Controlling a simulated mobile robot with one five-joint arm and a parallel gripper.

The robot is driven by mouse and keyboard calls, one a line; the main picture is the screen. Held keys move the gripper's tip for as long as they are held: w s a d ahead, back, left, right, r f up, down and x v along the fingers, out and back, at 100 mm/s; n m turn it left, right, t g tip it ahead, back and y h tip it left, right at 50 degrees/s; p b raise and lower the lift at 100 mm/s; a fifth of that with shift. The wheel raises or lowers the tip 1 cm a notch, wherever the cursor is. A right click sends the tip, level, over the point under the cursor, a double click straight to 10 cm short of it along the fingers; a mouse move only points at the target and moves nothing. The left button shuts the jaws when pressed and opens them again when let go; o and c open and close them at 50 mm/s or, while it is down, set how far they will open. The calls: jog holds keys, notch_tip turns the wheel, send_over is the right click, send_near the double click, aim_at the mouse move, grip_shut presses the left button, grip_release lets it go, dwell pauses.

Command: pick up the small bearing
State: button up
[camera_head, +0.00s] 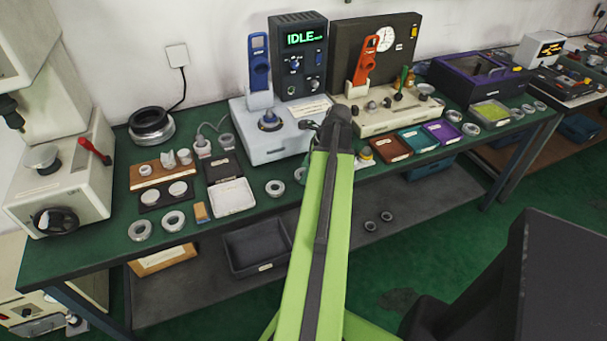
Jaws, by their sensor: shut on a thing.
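My green arm reaches over the bench to its dark wrist (341,117). My gripper (311,126) is only partly visible beside the wrist, in front of the blue fixture's machine. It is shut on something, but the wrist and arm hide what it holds. Several bearing rings lie on the green bench: two at the left front (140,230) (173,221), one near the white tray (275,187), and one beside my arm (300,175). More rings lie at the right (471,129). Two small dark rings (370,226) (386,216) lie on the lower shelf. I cannot tell which is the small bearing.
The machine with the IDLE display (304,39) and the orange-handled tester (385,120) stand behind my gripper. Brown, teal and purple trays (391,149) sit to its right. A white tray (232,196) and a press (65,180) are left.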

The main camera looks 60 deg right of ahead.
notch_tip(320, 180, up, 5)
jog(key=p, duration=0.4)
jog(key=shift+p, duration=0.35)
jog(key=s+d+r+p, duration=0.4)
jog(key=s+r+p, duration=0.1)
jog(key=s, duration=0.5)
jog(key=shift+s+d+r+p, duration=0.2)
jog(key=shift+s+r+p, duration=0.2)
